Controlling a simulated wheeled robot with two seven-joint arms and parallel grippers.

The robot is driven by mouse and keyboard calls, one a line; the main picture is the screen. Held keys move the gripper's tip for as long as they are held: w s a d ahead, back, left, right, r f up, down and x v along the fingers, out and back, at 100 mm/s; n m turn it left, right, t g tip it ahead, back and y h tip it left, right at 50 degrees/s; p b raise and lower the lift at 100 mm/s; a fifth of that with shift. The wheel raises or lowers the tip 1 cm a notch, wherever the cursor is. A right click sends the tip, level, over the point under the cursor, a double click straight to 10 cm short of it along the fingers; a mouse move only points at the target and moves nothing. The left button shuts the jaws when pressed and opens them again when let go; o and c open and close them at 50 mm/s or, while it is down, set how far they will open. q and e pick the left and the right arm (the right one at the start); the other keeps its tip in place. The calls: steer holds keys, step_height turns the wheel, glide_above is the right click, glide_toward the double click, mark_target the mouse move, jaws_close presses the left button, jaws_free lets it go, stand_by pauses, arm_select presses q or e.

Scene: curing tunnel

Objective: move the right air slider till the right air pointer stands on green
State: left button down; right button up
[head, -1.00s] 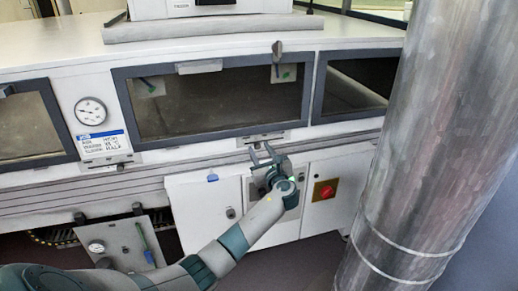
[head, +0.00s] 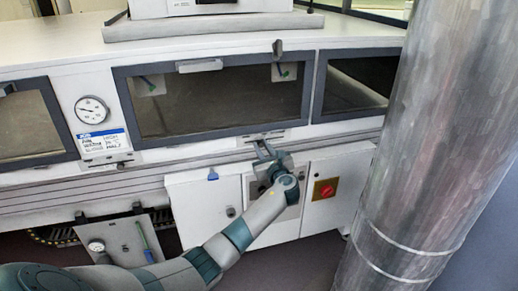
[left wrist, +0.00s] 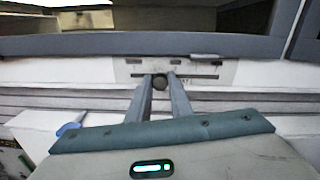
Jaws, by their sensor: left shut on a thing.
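My left gripper (head: 264,148) is at the slotted plate (head: 260,138) under the middle window. In the left wrist view its fingers (left wrist: 160,84) are shut on the dark round knob of the right air slider (left wrist: 160,80). The knob stands near the middle of the slot, on the pale plate (left wrist: 222,69). In the head view the fingers hide the knob. The right air pointer (head: 280,68) is a small dark hand on a pale plate behind the window, at upper right, by a green patch. Whether it stands on green is too small to tell. My right gripper is not in view.
Another slotted plate (head: 108,159) sits under the round gauge (head: 91,110) at left. A similar pale pointer plate (head: 152,86) shows at the window's left. A red switch (head: 326,189) is at lower right. A thick metal pipe (head: 432,140) stands at right.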

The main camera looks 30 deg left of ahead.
arm_select(q)
steer(key=shift+w+d, duration=0.8)
steer(key=shift+w, duration=0.1)
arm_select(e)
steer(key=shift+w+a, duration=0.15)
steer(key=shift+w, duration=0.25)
arm_select(q)
steer(key=c, duration=1.8)
jaws_free()
steer(key=shift+o, duration=1.1)
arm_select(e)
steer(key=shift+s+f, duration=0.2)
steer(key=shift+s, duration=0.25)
arm_select(q)
steer(key=shift+d, duration=0.1)
